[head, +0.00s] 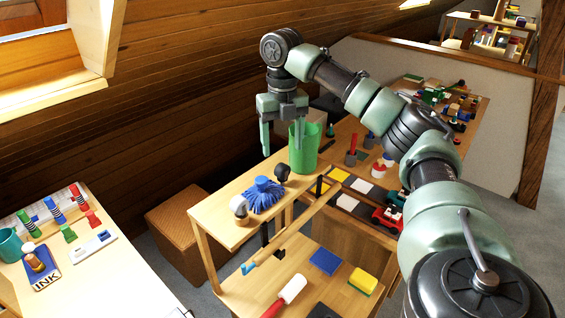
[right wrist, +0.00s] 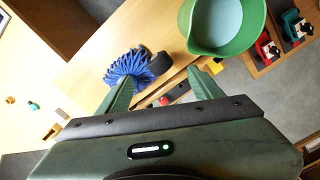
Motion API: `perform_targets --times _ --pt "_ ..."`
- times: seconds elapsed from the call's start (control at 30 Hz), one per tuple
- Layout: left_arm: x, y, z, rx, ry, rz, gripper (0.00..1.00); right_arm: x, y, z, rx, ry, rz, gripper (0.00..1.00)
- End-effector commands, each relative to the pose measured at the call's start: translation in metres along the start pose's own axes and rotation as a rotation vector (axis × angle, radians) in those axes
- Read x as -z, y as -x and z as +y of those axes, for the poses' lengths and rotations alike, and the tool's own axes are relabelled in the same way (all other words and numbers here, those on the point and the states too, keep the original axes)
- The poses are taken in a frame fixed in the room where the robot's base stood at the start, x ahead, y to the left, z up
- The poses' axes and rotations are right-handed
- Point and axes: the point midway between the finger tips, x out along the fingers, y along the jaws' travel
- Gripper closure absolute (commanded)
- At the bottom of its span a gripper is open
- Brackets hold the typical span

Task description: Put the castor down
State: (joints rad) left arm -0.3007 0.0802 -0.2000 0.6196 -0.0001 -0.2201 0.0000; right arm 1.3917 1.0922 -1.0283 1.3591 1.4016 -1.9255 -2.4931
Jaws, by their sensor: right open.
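A small dark, rounded piece that looks like the castor (head: 282,173) stands on the narrow wooden shelf (head: 222,196), just right of a blue tufted mop head. In the right wrist view the dark piece (right wrist: 160,63) lies ahead of and between my fingertips, close to the blue mop head. My right gripper (head: 282,142) points down above it, open and empty, with a visible gap to the piece. The same gripper shows at the lower middle of the right wrist view (right wrist: 160,82). My left gripper is not in view.
A green bucket (head: 304,150) stands close right of my right gripper. The sloping wooden wall (head: 190,100) rises behind. Small toys fill the table beyond.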

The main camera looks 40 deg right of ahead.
Motion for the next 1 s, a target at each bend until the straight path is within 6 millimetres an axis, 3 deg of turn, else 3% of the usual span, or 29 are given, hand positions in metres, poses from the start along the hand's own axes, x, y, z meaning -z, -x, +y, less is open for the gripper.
perform_targets --times 0.17,0.3,1.0 --pt "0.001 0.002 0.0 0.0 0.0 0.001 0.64 -0.001 0.035 0.0 0.0 -0.001 -0.003 0.34" --pt "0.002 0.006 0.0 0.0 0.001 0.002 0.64 0.0 0.046 0.0 0.001 -0.001 -0.001 0.34" --pt "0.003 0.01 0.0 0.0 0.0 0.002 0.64 0.0 0.052 0.0 0.001 0.0 0.0 0.34"
